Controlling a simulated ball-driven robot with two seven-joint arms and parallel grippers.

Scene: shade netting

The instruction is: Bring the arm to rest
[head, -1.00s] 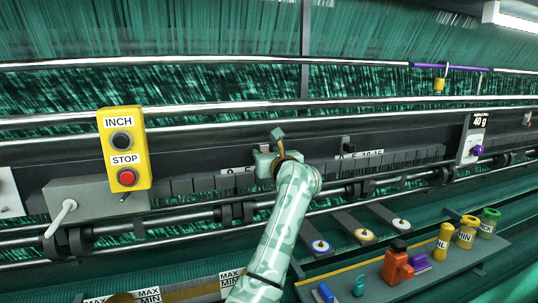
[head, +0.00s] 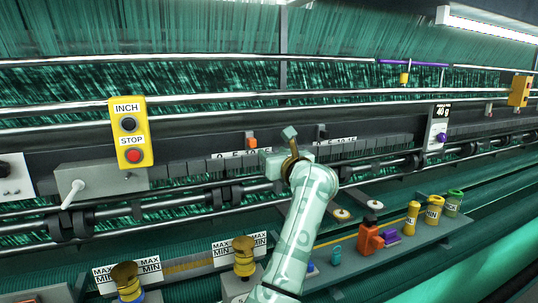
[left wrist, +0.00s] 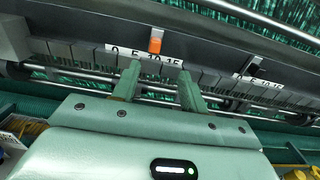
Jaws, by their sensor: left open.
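My left arm reaches up from the bottom of the head view. Its gripper (head: 290,150) is in front of the dark rail with the 0-5-10-15 scale. In the left wrist view my left gripper (left wrist: 158,85) has its two green fingers apart with nothing between them. The fingers point at the scale strip (left wrist: 145,54), below an orange slider (left wrist: 155,40). The orange slider also shows in the head view (head: 251,139), just left of the gripper. I cannot tell whether the fingertips touch the rail. My right gripper is not in view.
A yellow INCH/STOP box (head: 131,133) and a white-handled lever (head: 72,194) are at left. A grey shelf (head: 430,240) at right holds bottles and an orange can (head: 369,238). Steel bars run across behind.

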